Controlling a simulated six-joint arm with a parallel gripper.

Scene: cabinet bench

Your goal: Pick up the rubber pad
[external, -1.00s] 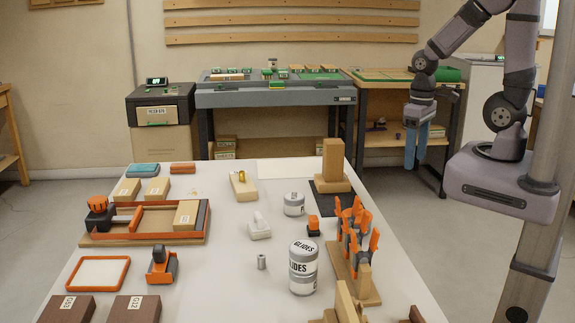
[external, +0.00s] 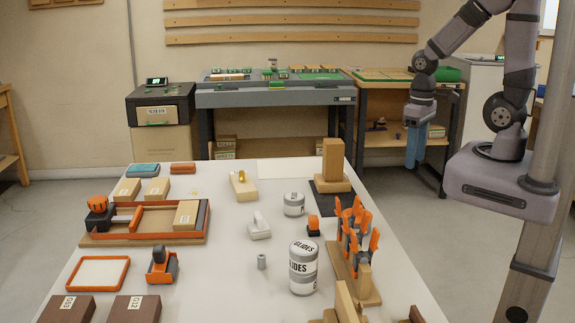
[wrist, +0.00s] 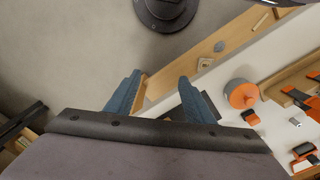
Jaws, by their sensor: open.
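I cannot tell for certain which thing is the rubber pad. A thin black mat (external: 321,207) lies on the white table under an upright wooden block on a wooden base. A flat teal block (external: 143,170) lies at the table's far left corner. My gripper (external: 415,160) hangs off the table's right side, past the far right corner, fingers pointing down. In the wrist view my gripper (wrist: 158,88) shows two blue fingers apart with nothing between them. It is well away from both candidates.
The upright wooden block (external: 333,160) stands tall on the mat. Orange clamps (external: 356,235) stand on a rack at the right edge. Cans (external: 303,268), an orange-framed tray (external: 98,273) and wooden blocks crowd the table. The far middle is fairly clear.

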